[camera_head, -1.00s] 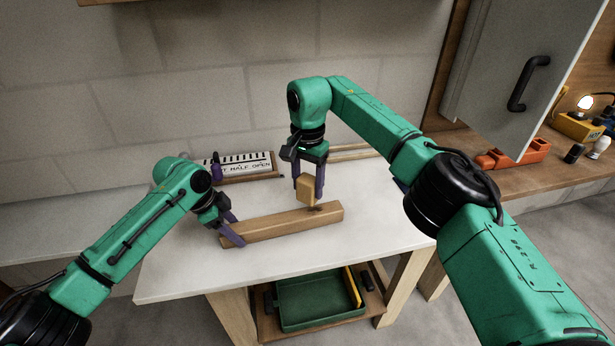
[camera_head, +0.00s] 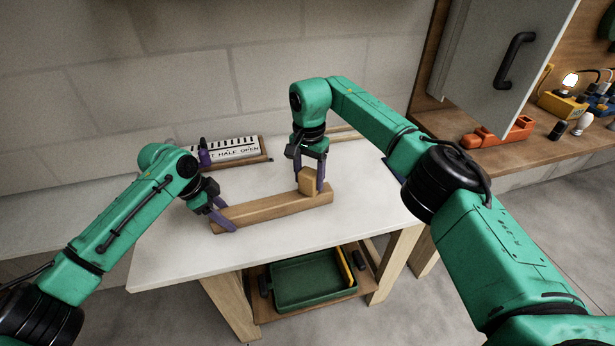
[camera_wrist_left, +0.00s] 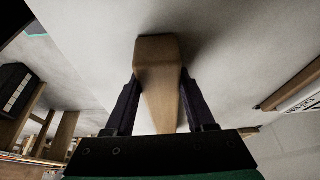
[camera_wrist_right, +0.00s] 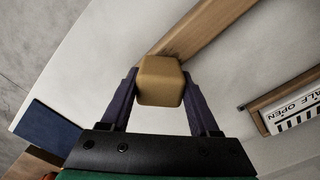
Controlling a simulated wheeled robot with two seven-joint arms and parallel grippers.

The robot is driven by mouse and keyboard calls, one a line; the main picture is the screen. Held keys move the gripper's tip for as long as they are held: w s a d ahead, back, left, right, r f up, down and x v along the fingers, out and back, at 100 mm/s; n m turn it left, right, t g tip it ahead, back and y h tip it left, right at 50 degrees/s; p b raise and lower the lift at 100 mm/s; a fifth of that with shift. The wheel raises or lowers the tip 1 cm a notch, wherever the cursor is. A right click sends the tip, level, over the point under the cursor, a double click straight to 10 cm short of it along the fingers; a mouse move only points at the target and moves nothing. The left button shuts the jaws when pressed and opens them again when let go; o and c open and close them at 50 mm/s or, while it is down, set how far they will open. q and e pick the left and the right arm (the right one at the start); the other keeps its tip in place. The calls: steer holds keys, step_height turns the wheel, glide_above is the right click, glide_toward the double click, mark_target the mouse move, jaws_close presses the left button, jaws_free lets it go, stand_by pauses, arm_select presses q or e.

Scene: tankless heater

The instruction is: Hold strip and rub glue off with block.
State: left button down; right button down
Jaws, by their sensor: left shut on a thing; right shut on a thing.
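A long wooden strip (camera_head: 272,207) lies on the white table. My left gripper (camera_head: 226,221) is shut on its left end, and the strip runs away between the fingers in the left wrist view (camera_wrist_left: 158,75). My right gripper (camera_head: 309,186) is shut on a small tan block (camera_head: 308,180). The block also shows between the fingers in the right wrist view (camera_wrist_right: 160,80). It is at the strip's top near the right end and looks in contact with it. The dark glue spot is not visible now; the block may cover it.
A sign board (camera_head: 232,152) with partly readable lettering stands at the back of the white table (camera_head: 170,255). A green tray (camera_head: 312,281) sits on the shelf below. An orange tool (camera_head: 500,133) lies on the wooden counter at right, under a grey cabinet door.

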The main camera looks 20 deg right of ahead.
arm_select(q)
steer(key=shift+f, duration=0.1)
arm_select(e)
steer(key=a, duration=0.3)
steer(key=shift+s+a, duration=0.1)
steer(key=shift+s, duration=0.05)
step_height(320, 180, up, 8)
stand_by(0.4)
stand_by(0.3)
arm_select(q)
steer(key=shift+c, duration=0.9)
jaws_free()
steer(key=shift+w, duration=0.1)
steer(key=v, duration=1.2)
